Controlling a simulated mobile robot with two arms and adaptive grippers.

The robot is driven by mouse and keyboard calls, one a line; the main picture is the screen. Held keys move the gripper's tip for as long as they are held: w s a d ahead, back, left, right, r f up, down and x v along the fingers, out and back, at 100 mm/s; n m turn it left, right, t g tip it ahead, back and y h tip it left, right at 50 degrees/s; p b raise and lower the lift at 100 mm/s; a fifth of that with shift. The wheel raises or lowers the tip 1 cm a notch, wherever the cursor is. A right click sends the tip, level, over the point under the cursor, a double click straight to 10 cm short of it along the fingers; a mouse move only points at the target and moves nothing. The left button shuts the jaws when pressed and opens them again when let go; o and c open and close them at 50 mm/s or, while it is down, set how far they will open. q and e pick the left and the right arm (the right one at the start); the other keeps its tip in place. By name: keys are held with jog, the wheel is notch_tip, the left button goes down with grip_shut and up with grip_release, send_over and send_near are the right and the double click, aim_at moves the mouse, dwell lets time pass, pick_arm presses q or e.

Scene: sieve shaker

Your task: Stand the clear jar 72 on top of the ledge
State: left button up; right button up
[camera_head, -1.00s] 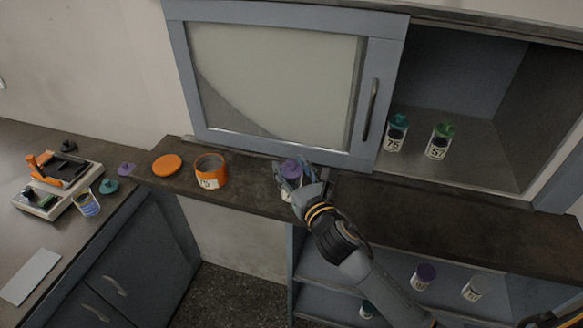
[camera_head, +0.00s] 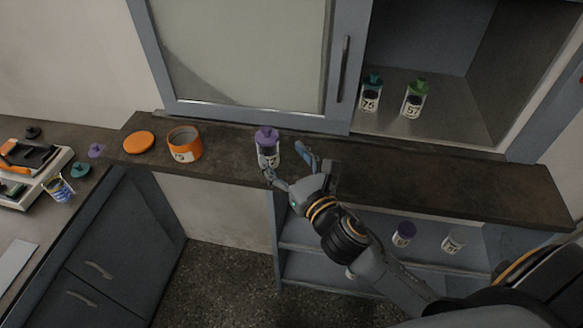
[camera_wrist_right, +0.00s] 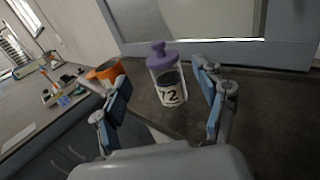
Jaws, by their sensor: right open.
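The clear jar 72 (camera_head: 268,150) has a purple lid and a white label. It stands upright on the dark ledge (camera_head: 225,165), in front of the cabinet door. In the right wrist view the jar 72 (camera_wrist_right: 167,82) shows its number, with the open fingers to either side and a gap visible around it. My right gripper (camera_head: 289,167) is open, just in front and to the right of the jar. It also shows in the right wrist view (camera_wrist_right: 160,98). My left gripper is not in view.
An orange tub (camera_head: 185,145) and an orange lid (camera_head: 139,142) lie on the ledge to the left. Jars 75 (camera_head: 371,94) and 57 (camera_head: 415,99) stand in the open cabinet. More jars are on the shelf below. The ledge to the right is clear.

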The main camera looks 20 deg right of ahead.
jog(key=shift+s+d, duration=0.2)
jog(key=shift+s, duration=1.5)
